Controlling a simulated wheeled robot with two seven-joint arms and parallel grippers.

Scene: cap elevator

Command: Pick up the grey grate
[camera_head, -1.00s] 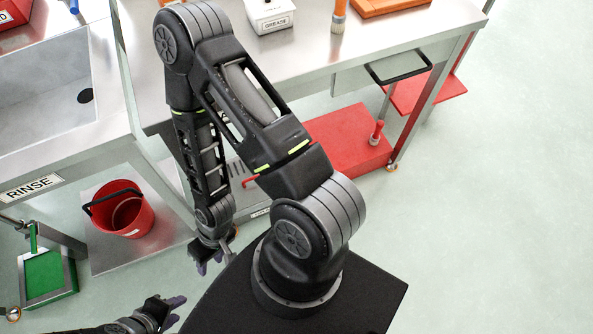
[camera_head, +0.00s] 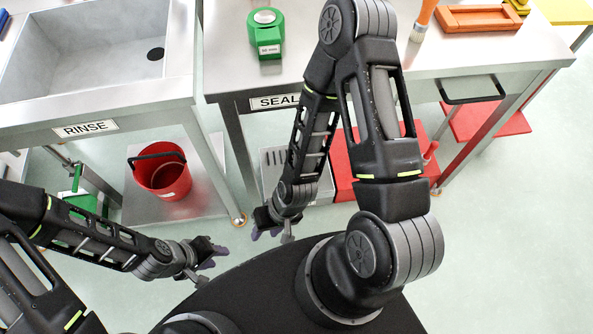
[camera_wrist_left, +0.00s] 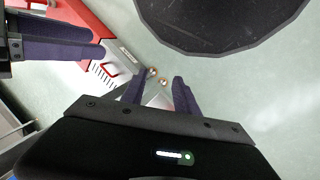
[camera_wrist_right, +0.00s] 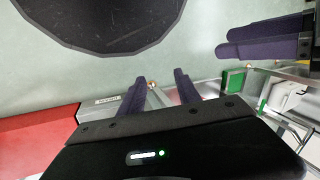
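A grey slotted piece, which looks like the grate (camera_head: 272,160), is low under the SEAL table, beside a red box. My right arm hides part of it. Its slots also show in the left wrist view (camera_wrist_left: 108,70). My left gripper (camera_head: 212,253) is in front of the benches at lower left, empty, its fingers apart in its wrist view (camera_wrist_left: 160,92). My right gripper (camera_head: 266,226) is nearer the slotted piece, short of it and not touching it. Its fingers are apart and empty in the right wrist view (camera_wrist_right: 163,90).
A red bucket (camera_head: 162,178) stands on the shelf under the RINSE sink (camera_head: 90,60). A red box (camera_head: 345,165) is right of the slotted piece. A green dispenser (camera_head: 266,35) sits on the SEAL table. Clear floor (camera_head: 500,260) lies to the right.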

